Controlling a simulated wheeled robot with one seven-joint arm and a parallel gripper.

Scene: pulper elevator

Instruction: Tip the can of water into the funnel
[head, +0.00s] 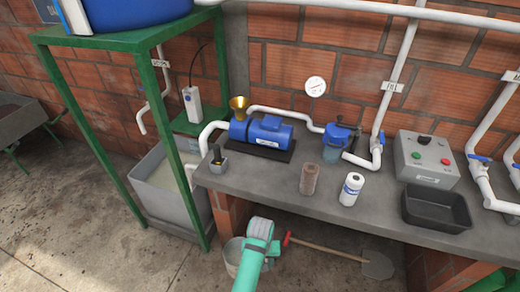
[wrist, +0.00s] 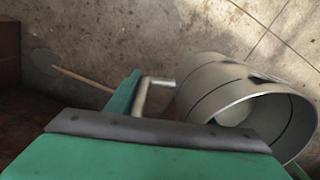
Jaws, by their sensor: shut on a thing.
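A grey metal can (wrist: 215,90) with a side handle (wrist: 160,82) shows at the right of the wrist view. My gripper (wrist: 140,108) is shut on that handle, its green fingers on either side. The can's open mouth faces the lower right of that view; I cannot make out water inside. In the head view the can (head: 233,257) is low in front of the bench, beside my green arm, which partly hides it. I cannot tell whether it touches the floor. The brass funnel (head: 238,103) stands upright on the blue pump (head: 264,131), above and well beyond the can.
The grey bench (head: 330,207) carries a brown cylinder (head: 309,179), a white cartridge (head: 351,189), a black tray (head: 436,208) and a control box (head: 426,158). A green stand (head: 95,130) is at left. A long-handled shovel (head: 330,250) lies under the bench. White pipes run above.

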